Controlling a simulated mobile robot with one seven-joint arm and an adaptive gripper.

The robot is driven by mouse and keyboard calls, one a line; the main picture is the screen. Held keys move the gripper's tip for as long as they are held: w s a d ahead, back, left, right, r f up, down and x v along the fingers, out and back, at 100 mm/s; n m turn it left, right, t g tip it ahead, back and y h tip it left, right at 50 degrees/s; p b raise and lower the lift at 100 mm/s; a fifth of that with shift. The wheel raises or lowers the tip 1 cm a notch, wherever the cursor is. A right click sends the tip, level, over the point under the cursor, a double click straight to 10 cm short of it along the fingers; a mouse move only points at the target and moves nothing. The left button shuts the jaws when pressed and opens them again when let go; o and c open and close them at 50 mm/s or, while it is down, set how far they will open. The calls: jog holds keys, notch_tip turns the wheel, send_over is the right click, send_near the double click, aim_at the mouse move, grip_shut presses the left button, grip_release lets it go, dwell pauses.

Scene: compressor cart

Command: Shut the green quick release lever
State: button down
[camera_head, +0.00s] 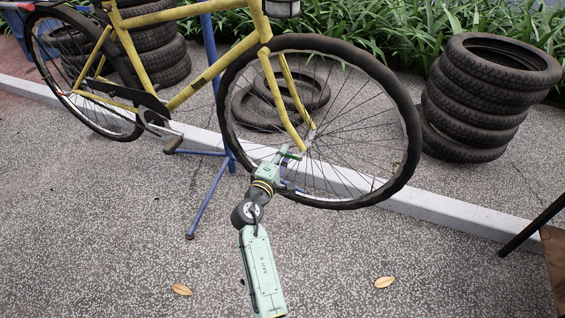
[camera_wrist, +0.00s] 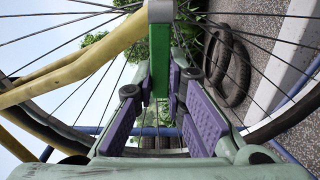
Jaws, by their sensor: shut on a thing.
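The green quick release lever (camera_wrist: 159,62) hangs from a pale grey end piece at the wheel hub in the wrist view. Its lower part lies between the purple finger pads of my gripper (camera_wrist: 162,88). My gripper is shut on the lever. In the head view my gripper (camera_head: 284,161) is at the hub of the front wheel (camera_head: 402,100), beside the lower end of the yellow fork (camera_head: 276,88). A small green part of the lever (camera_head: 282,150) shows there; the rest is hidden by the gripper.
The yellow bicycle (camera_head: 215,68) stands upright by a blue stand (camera_head: 213,195). Wheel spokes surround my gripper closely. Tyre stacks stand at right (camera_head: 470,100) and behind the bicycle (camera_head: 160,45). A pale kerb (camera_head: 440,212) runs behind. The paved ground in front is mostly clear.

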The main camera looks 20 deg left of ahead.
jog(key=c, duration=1.6)
grip_release()
jog(key=s, duration=1.2)
jog(key=shift+a, duration=0.3)
